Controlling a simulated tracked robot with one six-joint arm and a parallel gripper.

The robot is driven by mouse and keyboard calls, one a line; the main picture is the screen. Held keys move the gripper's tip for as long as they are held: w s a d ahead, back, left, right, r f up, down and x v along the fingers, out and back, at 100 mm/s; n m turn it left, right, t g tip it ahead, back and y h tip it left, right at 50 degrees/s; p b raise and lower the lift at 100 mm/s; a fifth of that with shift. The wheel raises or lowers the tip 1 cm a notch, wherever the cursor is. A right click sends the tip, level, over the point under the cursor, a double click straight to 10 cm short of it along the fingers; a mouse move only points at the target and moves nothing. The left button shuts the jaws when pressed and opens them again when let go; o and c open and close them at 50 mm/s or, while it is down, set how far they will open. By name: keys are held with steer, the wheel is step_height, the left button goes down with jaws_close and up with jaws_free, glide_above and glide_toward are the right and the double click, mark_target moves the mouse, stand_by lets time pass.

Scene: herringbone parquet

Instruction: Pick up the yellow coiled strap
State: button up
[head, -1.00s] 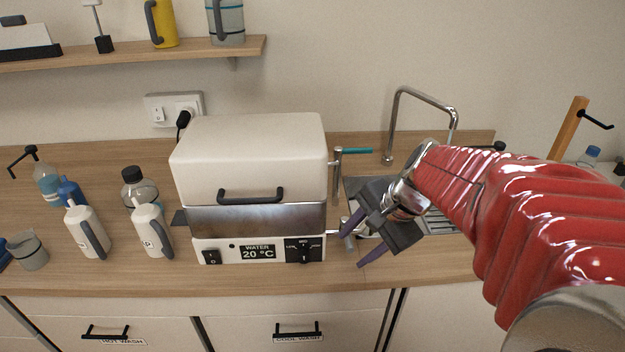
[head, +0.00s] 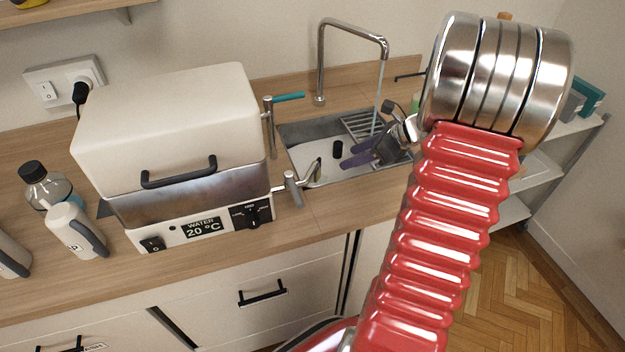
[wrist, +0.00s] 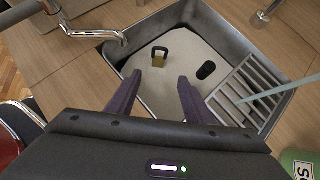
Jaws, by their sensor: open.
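No yellow coiled strap is clearly recognisable. In the wrist view a small object with a dull yellow body and a dark loop (wrist: 159,58) lies on the pale sink floor; I cannot tell whether it is the strap. My gripper (wrist: 160,79) is open and empty, its two purple fingers pointing down into the sink, with that object beyond and roughly between the fingertips. In the head view my gripper (head: 348,154) is over the sink (head: 297,160). The small object is not distinguishable in the head view.
A black oval item (wrist: 206,70) lies right of the small object. A metal rack (wrist: 245,92) and a water stream (wrist: 285,88) are on the right. The faucet (head: 320,60) rises behind the sink. The white water box (head: 170,120) and its spout (head: 300,185) stand left.

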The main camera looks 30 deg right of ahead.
steer(key=shift+w+a, duration=0.1)
glide_toward(319, 171)
steer(key=x, duration=0.3)
steer(key=shift+w, duration=0.3)
steer(key=shift+f, duration=0.1)
stand_by(0.4)
steer(key=shift+x, duration=2.55)
steer(key=shift+s+a, duration=0.1)
steer(key=shift+c, duration=0.5)
jaws_close()
